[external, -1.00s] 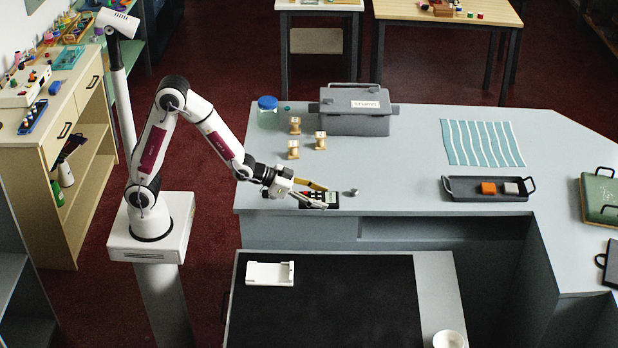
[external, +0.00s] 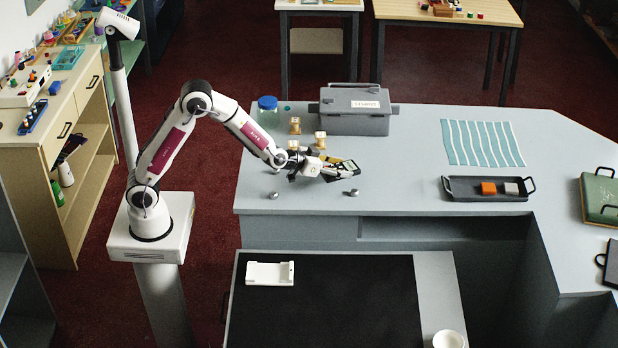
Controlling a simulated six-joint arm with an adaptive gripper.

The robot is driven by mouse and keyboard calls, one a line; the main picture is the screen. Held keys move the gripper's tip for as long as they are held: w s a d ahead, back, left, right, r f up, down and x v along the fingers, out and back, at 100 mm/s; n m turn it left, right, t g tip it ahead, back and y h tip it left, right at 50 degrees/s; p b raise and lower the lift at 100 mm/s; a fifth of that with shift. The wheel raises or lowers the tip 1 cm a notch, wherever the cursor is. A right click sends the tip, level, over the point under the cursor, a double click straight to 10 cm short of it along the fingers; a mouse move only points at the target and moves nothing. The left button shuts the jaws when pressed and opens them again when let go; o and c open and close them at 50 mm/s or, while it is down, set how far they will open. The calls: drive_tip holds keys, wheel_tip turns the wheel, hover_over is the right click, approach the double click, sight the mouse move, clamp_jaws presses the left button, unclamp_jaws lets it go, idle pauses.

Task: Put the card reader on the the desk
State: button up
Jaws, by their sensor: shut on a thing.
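The card reader (external: 347,168) is a small dark device with light markings, held tilted and apparently above the grey counter (external: 400,180). My gripper (external: 334,168) is shut on it, and the fingers hide part of it. The lower desk (external: 436,290), with a black mat (external: 330,315) on top, is in front of the counter, below the gripper in the picture. A white cradle-like holder (external: 270,274) lies on the mat at its back left.
Two small silver knobs (external: 273,195) (external: 353,193) are on the counter near the gripper. A white bowl (external: 449,340) is at the desk's front right. Most of the mat is clear.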

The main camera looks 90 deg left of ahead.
drive_tip(key=w+a+n+g+y, duration=0.1)
drive_tip(key=a, duration=0.4)
drive_tip(key=w+a+r+n+g+y, duration=0.1)
drive_tip(key=w+a+n, duration=0.1)
drive_tip(key=a, duration=0.4)
drive_tip(key=w+a+r+n+y, duration=0.1)
drive_tip(key=a+y, duration=0.1)
drive_tip(key=a, duration=0.3)
drive_tip(key=shift+w+a+r+g, duration=0.1)
drive_tip(key=shift+w+a+g, duration=0.1)
drive_tip(key=shift+a+g, duration=0.2)
drive_tip(key=w+a+r, duration=0.3)
drive_tip(key=shift+w+a+r, duration=0.15)
drive_tip(key=shift+w+r, duration=0.15)
drive_tip(key=shift+r, duration=0.05)
drive_tip(key=shift+f, duration=0.15)
hover_over(359, 151)
drive_tip(key=shift+s+f, duration=0.15)
drive_tip(key=shift+f, duration=2.85)
drive_tip(key=shift+f, duration=1.85)
